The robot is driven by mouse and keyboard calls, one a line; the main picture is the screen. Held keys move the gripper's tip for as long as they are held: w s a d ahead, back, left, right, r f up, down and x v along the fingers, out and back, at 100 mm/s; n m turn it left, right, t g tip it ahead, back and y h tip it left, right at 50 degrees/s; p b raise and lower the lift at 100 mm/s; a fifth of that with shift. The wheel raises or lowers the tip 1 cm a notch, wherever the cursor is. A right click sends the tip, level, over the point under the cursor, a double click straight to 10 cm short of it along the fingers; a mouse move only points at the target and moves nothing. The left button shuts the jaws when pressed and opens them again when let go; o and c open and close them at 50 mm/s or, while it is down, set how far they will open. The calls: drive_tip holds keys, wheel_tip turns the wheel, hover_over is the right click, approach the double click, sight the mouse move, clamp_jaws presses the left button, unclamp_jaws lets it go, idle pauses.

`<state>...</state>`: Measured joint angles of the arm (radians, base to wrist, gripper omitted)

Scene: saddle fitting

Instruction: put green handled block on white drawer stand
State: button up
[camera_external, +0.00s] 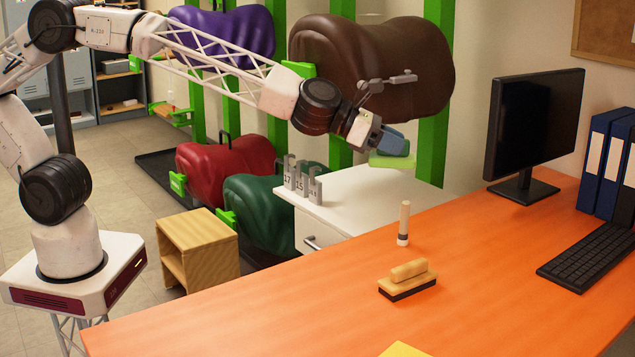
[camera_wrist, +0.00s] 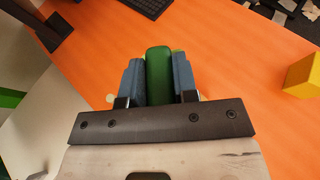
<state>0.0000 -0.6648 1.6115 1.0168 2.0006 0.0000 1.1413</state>
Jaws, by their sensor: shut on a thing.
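My gripper (camera_external: 386,140) is shut on the green handled block (camera_external: 392,160), above the back right part of the white drawer stand. In the wrist view the block's dark green handle (camera_wrist: 158,75) sits between the two blue fingers of my gripper (camera_wrist: 158,82). A lighter green base shows below the fingers in the external view. The white drawer stand (camera_external: 372,205) stands against the back edge of the orange table, with a drawer handle on its front. I cannot tell whether the block touches the stand's top.
Grey numbered metal pieces (camera_external: 302,180) stand on the left of the stand's top. The orange table (camera_external: 330,300) holds a wood-handled brush (camera_external: 408,279), a pale cylinder (camera_external: 404,223), a monitor (camera_external: 533,130) and a keyboard (camera_external: 595,250). Saddles hang on green posts behind.

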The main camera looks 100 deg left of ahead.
drive_tip(key=shift+d+f, duration=0.1)
idle(0.5)
drive_tip(key=shift+d+f, duration=0.35)
drive_tip(key=shift+f, duration=0.1)
drive_tip(key=s+d+f+n+g+y, duration=0.2)
drive_tip(key=s+d+f+n+y, duration=0.2)
drive_tip(key=s+d+f, duration=0.4)
drive_tip(key=s+d+f+n+g+y, duration=0.2)
drive_tip(key=s+d+f+n+y, duration=0.3)
drive_tip(key=s+f, duration=0.7)
wheel_tip(320, 180, down, 2)
drive_tip(key=d, duration=0.2)
drive_tip(key=shift+d+y, duration=0.3)
drive_tip(key=shift+d, duration=0.05)
drive_tip(key=w+d, duration=0.1)
drive_tip(key=w, duration=0.4)
drive_tip(key=w+d+f, duration=0.1)
drive_tip(key=w, duration=0.4)
drive_tip(key=w+d, duration=0.2)
drive_tip(key=w, duration=0.3)
drive_tip(key=shift+w+f, duration=0.2)
drive_tip(key=shift+w, duration=0.05)
